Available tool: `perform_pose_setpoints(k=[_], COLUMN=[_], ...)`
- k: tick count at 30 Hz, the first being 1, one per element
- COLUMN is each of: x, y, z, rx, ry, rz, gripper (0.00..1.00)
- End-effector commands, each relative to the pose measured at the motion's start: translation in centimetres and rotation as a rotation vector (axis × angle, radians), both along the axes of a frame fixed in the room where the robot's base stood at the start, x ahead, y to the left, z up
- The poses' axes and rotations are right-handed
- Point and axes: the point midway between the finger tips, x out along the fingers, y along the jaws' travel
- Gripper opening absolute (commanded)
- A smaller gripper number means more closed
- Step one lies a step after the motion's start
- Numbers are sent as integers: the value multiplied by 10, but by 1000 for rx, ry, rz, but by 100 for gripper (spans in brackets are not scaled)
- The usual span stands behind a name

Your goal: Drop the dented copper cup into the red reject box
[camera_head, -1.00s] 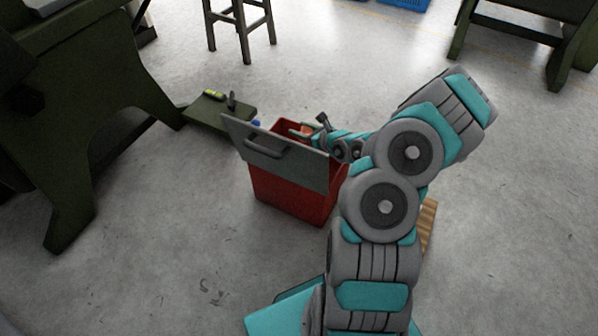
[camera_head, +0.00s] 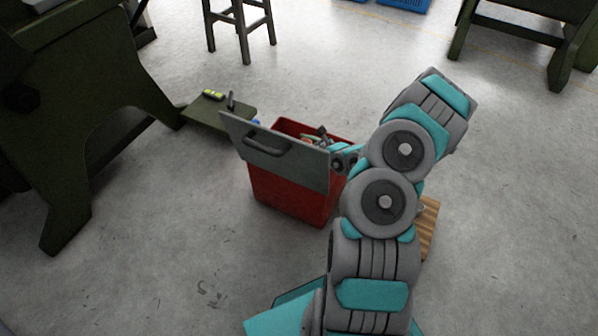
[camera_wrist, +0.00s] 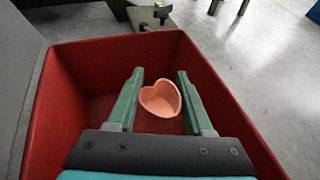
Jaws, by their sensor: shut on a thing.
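The dented copper cup (camera_wrist: 160,99) has a heart-shaped mouth and sits between the two green fingers of my gripper (camera_wrist: 160,72) in the wrist view. My gripper is shut on it. Both are over the open red reject box (camera_wrist: 235,120), inside the outline of its rim, with the box floor visible below. In the head view the red box (camera_head: 288,196) stands on the floor with a grey panel with a handle (camera_head: 272,152) on its near side. There my gripper (camera_head: 321,137) is at the box opening, and the cup is mostly hidden.
A low green platform (camera_head: 225,118) behind the box carries a yellow-green item (camera_head: 213,94). A large dark green machine or bench (camera_head: 70,90) stands at left, a stool (camera_head: 240,25) at the back. A wooden piece (camera_head: 429,225) lies right of my arm. Floor at right is clear.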

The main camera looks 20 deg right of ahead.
Motion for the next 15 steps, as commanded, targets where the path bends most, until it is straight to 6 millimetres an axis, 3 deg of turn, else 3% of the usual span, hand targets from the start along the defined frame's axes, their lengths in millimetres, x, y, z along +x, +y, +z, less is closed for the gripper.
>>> perform_pose_setpoints(k=[1,9,15], x=[0,0,0], y=[0,0,0], z=[0,0,0], rx=[0,0,0], ry=[0,0,0], rz=[0,0,0], gripper=[54,85,86])
